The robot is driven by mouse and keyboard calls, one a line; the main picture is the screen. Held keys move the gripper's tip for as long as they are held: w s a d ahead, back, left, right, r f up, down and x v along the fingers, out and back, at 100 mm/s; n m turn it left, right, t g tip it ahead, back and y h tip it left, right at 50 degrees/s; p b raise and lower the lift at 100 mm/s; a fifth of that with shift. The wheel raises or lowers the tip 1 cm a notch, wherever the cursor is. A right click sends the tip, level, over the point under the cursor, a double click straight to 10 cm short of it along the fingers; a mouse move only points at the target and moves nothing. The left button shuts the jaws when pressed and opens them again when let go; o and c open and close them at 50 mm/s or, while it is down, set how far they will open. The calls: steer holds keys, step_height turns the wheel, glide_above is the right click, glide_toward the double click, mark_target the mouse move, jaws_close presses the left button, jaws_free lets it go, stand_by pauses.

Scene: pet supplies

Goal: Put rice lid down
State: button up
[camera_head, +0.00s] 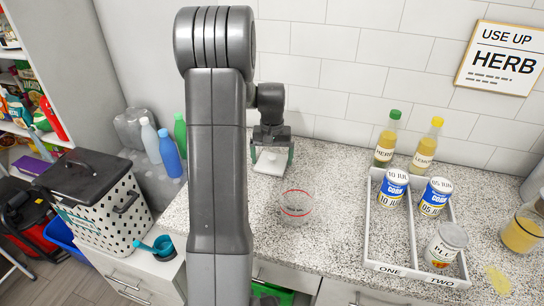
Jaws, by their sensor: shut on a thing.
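My gripper (271,157) is above the speckled counter, left of its middle, pointing down. It is shut on a flat, pale, squarish lid (270,167), held between its two fingers. I take this to be the rice lid; no writing on it is readable. A clear round container (296,211) with a red line near its rim stands on the counter, in front and to the right of my gripper. Its contents are hard to make out. The lid is apart from this container.
A divided white tray (410,262) marked ONE and TWO holds several cans at the right. Two bottles, green-capped (387,139) and yellow-capped (427,146), stand behind it. A jar (522,233) of yellow contents stands far right. Counter between container and tray is clear.

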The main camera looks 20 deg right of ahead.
mark_target(272, 156)
steer(key=o, duration=0.6)
steer(key=shift+f, duration=0.15)
step_height(272, 156, up, 12)
steer(key=shift+r, duration=0.2)
steer(key=shift+f, duration=0.15)
step_height(272, 156, down, 12)
steer(key=shift+r, duration=0.2)
steer(key=shift+w+r, duration=0.1)
steer(key=shift+r, duration=1.7)
steer(key=shift+f, duration=0.15)
